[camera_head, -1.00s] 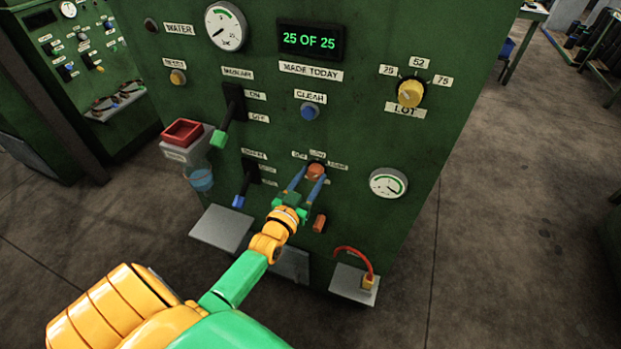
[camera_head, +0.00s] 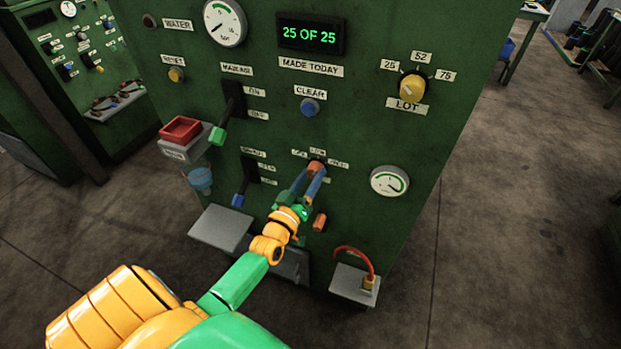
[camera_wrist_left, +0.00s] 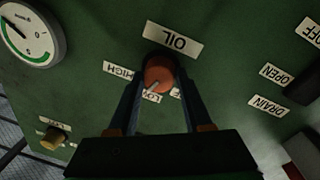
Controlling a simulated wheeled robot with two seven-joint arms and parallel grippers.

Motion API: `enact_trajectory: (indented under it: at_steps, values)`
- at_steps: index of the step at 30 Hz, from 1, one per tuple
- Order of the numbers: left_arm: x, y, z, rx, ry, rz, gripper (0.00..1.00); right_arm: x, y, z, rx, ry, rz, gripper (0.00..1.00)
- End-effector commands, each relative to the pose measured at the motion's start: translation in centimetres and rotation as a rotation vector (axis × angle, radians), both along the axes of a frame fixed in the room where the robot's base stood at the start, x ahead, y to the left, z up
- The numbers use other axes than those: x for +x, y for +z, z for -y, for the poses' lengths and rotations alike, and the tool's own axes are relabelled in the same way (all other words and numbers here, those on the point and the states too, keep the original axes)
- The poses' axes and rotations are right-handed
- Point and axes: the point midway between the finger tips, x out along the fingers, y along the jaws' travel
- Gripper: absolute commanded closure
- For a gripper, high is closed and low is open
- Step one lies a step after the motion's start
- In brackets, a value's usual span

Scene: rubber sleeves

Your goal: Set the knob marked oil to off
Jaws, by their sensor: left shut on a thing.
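The oil knob (camera_head: 316,165) is a round orange-red knob low on the green panel. In the left wrist view the knob (camera_wrist_left: 159,73) sits beside its OIL label (camera_wrist_left: 174,38), seen upside down. The HIGH label (camera_wrist_left: 118,70) and LOW label (camera_wrist_left: 151,98) also show there, and a third label is mostly hidden behind a finger. The pale pointer mark on the knob faces LOW. My left gripper (camera_head: 314,174) is shut on the knob, one blue finger on each side; it also shows in the left wrist view (camera_wrist_left: 161,80). My right gripper is out of view.
Two levers, one green-tipped (camera_head: 217,136) and one blue-tipped (camera_head: 238,200), stick out left of the knob. An orange peg (camera_head: 319,222) is below it. A gauge (camera_head: 389,181) is to the right, and a small shelf (camera_head: 350,284) with a red cable juts out below.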

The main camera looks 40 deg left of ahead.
Motion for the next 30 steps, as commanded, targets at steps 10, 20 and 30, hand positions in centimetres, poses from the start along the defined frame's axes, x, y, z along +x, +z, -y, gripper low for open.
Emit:
enact_trajectory:
  at_steps: [10,20,30]
  values:
    - [0.0,-0.3,0.1,-0.318,-0.001,0.075,1.0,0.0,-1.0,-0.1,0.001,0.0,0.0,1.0]
    - [0.0,-0.3,0.2,-0.624,-0.002,0.148,1.0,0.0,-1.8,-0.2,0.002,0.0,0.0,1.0]
    - [0.0,-0.3,0.2,-0.912,0.0,0.217,1.0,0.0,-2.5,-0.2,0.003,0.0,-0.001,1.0]
